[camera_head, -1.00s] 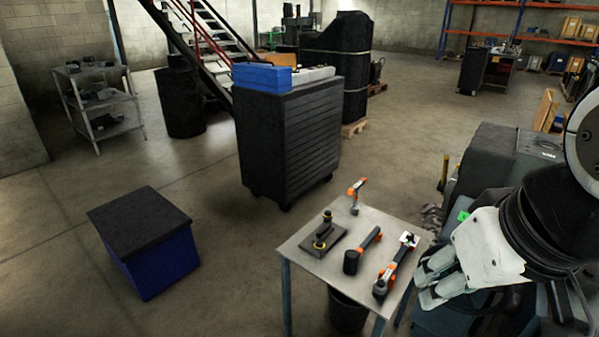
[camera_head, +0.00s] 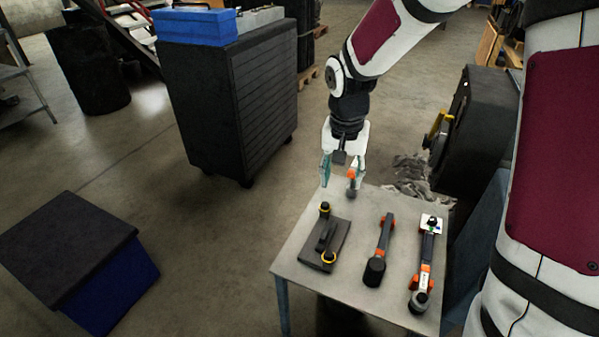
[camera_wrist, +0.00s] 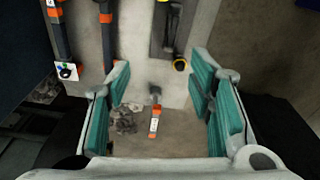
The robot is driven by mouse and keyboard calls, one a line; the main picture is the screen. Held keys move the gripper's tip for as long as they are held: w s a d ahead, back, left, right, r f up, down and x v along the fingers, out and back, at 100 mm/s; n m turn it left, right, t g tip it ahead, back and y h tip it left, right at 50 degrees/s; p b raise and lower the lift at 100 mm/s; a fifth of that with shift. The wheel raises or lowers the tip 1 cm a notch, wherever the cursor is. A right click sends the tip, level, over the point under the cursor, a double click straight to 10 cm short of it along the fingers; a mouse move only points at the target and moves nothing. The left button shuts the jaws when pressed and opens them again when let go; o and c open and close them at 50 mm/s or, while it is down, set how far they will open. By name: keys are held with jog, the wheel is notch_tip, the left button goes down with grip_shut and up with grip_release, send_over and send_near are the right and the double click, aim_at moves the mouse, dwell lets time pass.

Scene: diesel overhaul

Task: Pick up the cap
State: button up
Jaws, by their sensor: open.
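No thing in these views is clearly recognisable as the cap. My gripper (camera_head: 342,182) is open and empty, pointing down at the far edge of the small grey table (camera_head: 300,245). A small orange-and-grey tool (camera_head: 351,182) lies at that edge. In the wrist view the same tool (camera_wrist: 154,122) shows between my two spread teal-padded fingers, apart from both. A small black item with blue and green marks (camera_head: 431,223) lies on a white card at the table's right.
A black-headed mallet (camera_head: 375,270) and an orange-banded wrench (camera_head: 421,285) lie on the table's right half. A blue box with a dark lid (camera_head: 70,250) stands on the floor at left. A black cabinet (camera_head: 235,100) stands behind. Crumpled grey cloth (camera_head: 412,175) lies beyond the table.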

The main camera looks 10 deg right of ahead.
jog(key=m+g+b, duration=0.1)
jog(key=m, duration=0.1)
send_over(327, 228)
notch_tip(327, 228, down, 11)
jog(key=shift+y, duration=0.3)
jog(key=f, duration=0.5)
jog(key=f+b, duration=0.1)
jog(key=f, duration=0.2)
jog(key=shift+s+a+f, duration=0.2)
jog(key=shift+a+f, duration=0.05)
jog(key=shift+a, duration=0.05)
jog(key=shift+w+d+f, duration=0.1)
jog(key=shift+d+f, duration=0.05)
jog(key=shift+f, duration=1.35)
jog(key=shift+d+f, duration=0.1)
jog(key=shift+f, duration=1.35)
grip_shut()
